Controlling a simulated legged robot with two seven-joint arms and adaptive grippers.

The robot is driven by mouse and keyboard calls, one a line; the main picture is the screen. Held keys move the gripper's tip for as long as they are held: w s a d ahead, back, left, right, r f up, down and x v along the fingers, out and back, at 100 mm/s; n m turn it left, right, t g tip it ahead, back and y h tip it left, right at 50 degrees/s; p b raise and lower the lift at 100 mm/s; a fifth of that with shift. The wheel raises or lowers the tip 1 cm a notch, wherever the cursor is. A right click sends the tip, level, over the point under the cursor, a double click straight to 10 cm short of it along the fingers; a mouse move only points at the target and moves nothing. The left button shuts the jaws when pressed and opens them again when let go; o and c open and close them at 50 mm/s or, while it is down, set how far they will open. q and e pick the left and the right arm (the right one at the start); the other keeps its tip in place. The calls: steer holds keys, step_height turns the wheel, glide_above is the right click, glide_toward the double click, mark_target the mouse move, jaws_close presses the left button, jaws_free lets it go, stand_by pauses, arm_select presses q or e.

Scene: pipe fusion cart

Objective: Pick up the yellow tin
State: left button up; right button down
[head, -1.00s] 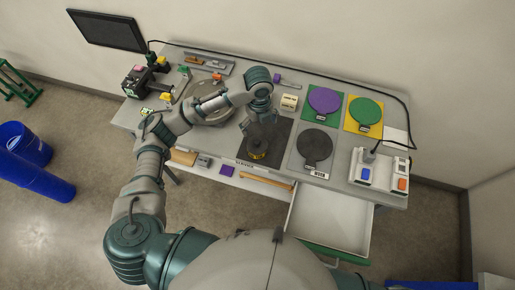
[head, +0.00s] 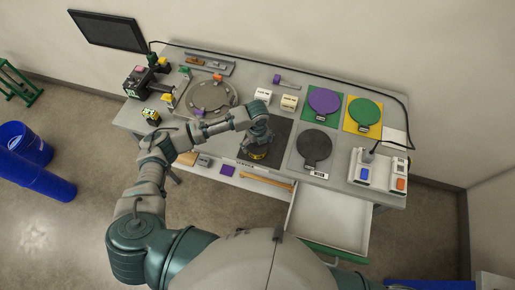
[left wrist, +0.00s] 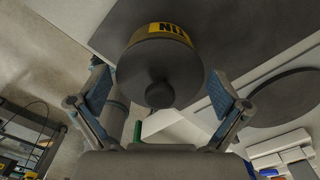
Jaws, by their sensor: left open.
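The yellow tin (head: 257,155) stands on a dark mat (head: 279,131) near the front edge of the workbench. In the head view my left gripper (head: 257,146) is right above it and hides most of it, leaving a yellow band in sight. In the left wrist view the tin (left wrist: 160,70) shows a dark lid with a round knob and a yellow label. My left gripper (left wrist: 158,100) is open there, with one blue-padded finger on each side of the tin. I see a gap between fingers and tin. My right gripper is not in view.
A black disc (head: 315,146) lies right of the mat, with purple (head: 324,101) and green (head: 366,111) discs behind it. A switch box (head: 379,170) stands at the right end. An open drawer (head: 330,217) juts out at front right.

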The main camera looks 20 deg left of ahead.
arm_select(q)
step_height(320, 180, down, 2)
steer(key=shift+f, duration=0.2)
steer(key=c, duration=1.1)
steer(key=shift+r, duration=0.2)
